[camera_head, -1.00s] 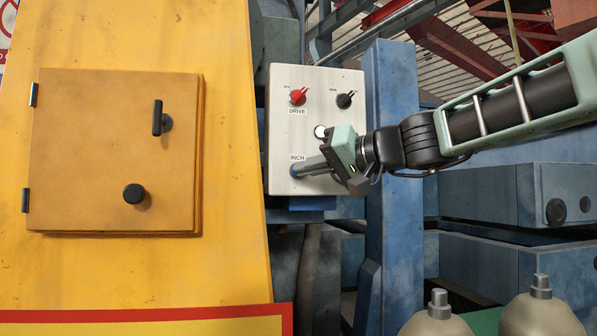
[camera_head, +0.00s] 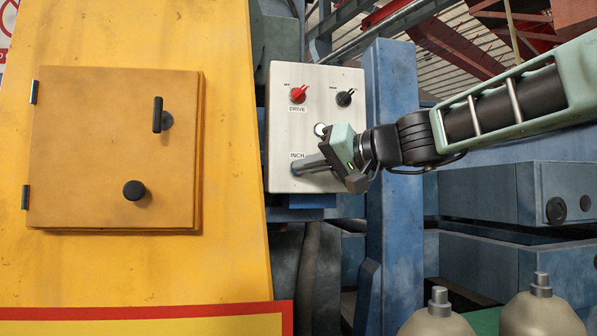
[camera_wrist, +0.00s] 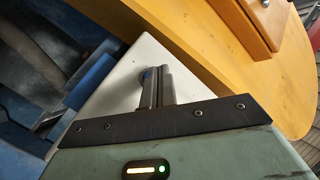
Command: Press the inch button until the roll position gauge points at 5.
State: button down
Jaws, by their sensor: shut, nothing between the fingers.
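The white control box (camera_head: 315,126) hangs on a blue post, with a label reading INCH at its lower left. My gripper (camera_head: 299,168) is shut, its fingers reaching left to the box face just below that label. A bit of blue, probably the inch button (camera_head: 292,169), shows at the fingertips; the fingers hide most of it. In the wrist view a small blue part (camera_wrist: 145,73) shows beside the fingertips (camera_wrist: 156,72) against the white box. I cannot tell whether it is pressed in. No roll position gauge can be made out in either view.
A yellow machine with a hinged door (camera_head: 90,150) stands left. The blue post (camera_head: 391,150) stands close behind my wrist.

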jog(key=shift+w, duration=0.4)
dwell(0.7)
jog(key=shift+s, duration=0.1)
jog(key=shift+s+d+b, duration=0.1)
jog(key=shift+s+b, duration=0.55)
jog(key=shift+b, duration=0.2)
jog(key=shift+s, duration=0.1)
jog(key=shift+s+d+b, duration=0.2)
jog(key=shift+s+b, duration=0.35)
jog(key=shift+s, duration=0.25)
jog(key=shift+s+d+b, duration=0.15)
jog(key=shift+s+b, duration=0.45)
jog(key=shift+s, duration=0.15)
jog(key=shift+s+d+b, duration=0.2)
jog(key=shift+s+b, duration=0.35)
jog(key=shift+s, duration=0.25)
dwell(0.9)
